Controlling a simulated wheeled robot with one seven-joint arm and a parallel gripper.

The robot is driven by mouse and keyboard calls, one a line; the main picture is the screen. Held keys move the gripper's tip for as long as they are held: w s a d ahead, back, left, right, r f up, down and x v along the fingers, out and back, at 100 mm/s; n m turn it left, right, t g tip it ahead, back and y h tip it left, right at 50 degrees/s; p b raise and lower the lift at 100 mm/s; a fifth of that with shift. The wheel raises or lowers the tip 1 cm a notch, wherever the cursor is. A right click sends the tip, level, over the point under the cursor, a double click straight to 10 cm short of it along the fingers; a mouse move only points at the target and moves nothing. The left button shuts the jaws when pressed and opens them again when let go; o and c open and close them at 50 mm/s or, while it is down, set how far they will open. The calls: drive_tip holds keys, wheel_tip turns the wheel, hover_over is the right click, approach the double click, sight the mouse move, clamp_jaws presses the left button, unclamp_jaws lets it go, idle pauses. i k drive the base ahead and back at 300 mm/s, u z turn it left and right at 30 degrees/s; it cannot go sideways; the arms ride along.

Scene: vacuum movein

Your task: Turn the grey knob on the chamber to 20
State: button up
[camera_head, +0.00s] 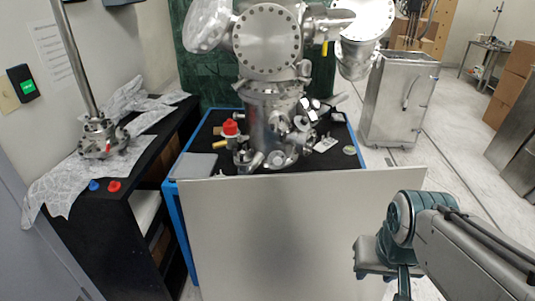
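The steel vacuum chamber (268,45) stands upright on a black-topped table, with a large round bolted flange facing me. Several small metal ports, valves and fittings cluster around its lower part. I cannot tell which of these small grey parts is the knob, and no scale or number can be read. My gripper (390,275) is at the lower right, in front of the table and well apart from the chamber. Its end is partly hidden by my wrist and cut off by the frame edge, so its opening does not show.
A pale panel (290,235) covers the front of the blue-framed table. A red-topped part (230,128) sits left of the chamber. A black bench (90,215) with red and blue buttons stands at left. A metal cabinet (398,100) stands behind right; floor at right is open.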

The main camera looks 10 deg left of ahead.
sight(278, 162)
drive_tip(key=u, duration=0.15)
drive_tip(key=i, duration=1)
